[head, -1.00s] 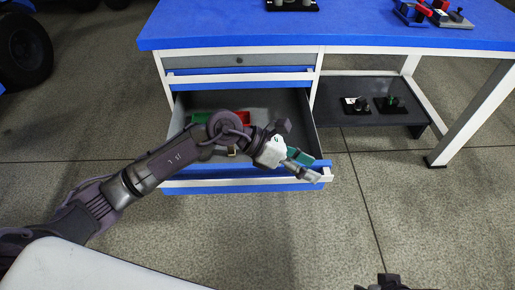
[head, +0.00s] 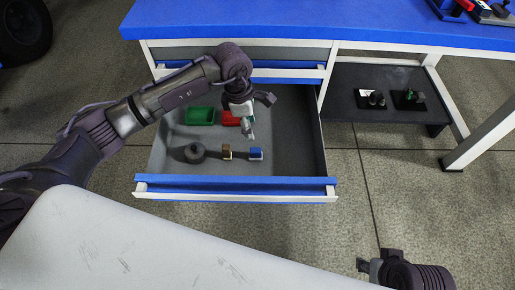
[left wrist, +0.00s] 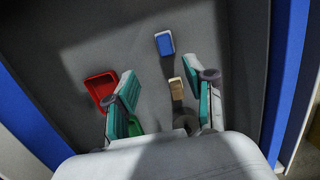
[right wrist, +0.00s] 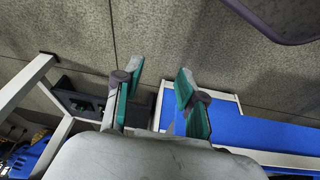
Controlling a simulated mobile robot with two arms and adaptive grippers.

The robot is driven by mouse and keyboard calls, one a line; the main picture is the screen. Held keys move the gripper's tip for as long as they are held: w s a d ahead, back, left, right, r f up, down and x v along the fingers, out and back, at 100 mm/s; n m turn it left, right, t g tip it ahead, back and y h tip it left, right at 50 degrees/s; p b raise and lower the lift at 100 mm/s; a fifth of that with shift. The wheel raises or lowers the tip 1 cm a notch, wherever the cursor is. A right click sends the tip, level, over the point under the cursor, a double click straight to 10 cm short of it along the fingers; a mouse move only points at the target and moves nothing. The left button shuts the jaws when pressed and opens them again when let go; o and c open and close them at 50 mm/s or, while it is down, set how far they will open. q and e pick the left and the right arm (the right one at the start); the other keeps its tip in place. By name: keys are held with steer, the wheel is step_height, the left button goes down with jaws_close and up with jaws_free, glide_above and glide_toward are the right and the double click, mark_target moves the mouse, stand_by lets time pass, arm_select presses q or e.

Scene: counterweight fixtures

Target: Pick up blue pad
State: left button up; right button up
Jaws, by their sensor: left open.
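The blue pad (head: 256,154) is a small blue block with a pale edge, lying on the grey floor of the open drawer (head: 300,140) near its front. In the left wrist view the blue pad (left wrist: 164,43) lies beyond the fingertips, apart from them. My left gripper (head: 249,132) hangs over the drawer, a little behind the pad in the head view. In the left wrist view its green-lined fingers (left wrist: 160,85) are spread and empty. My right gripper (head: 370,264) is far off at lower right; its fingers (right wrist: 159,78) are apart with nothing between.
A tan pad (head: 227,153) and a dark round weight (head: 195,152) lie left of the blue pad. A green tray (head: 199,116) and a red tray (head: 230,118) sit farther back. The drawer walls surround them; the blue worktop (head: 300,20) overhangs behind. The drawer's right side is bare.

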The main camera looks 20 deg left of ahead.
mark_target(255, 150)
arm_select(q)
steer(key=f, duration=0.4)
steer(key=shift+s+d+b, duration=0.1)
steer(key=shift+d+b, duration=0.25)
steer(key=shift+d+f, duration=0.1)
steer(key=shift+f, duration=0.8)
steer(key=f+b, duration=0.1)
steer(key=f, duration=0.1)
steer(key=d+f, duration=0.1)
steer(key=f, duration=0.2)
steer(key=shift+f+b, duration=0.15)
steer(key=shift+b, duration=0.2)
steer(key=shift+f, duration=0.1)
jaws_close()
arm_select(e)
steer(key=w+a+r+t+y, duration=0.1)
steer(key=w+a+r+t, duration=0.2)
steer(key=w, duration=0.6)
steer(key=t, duration=0.2)
steer(key=shift+w+t, duration=0.15)
steer(key=shift+t, duration=0.15)
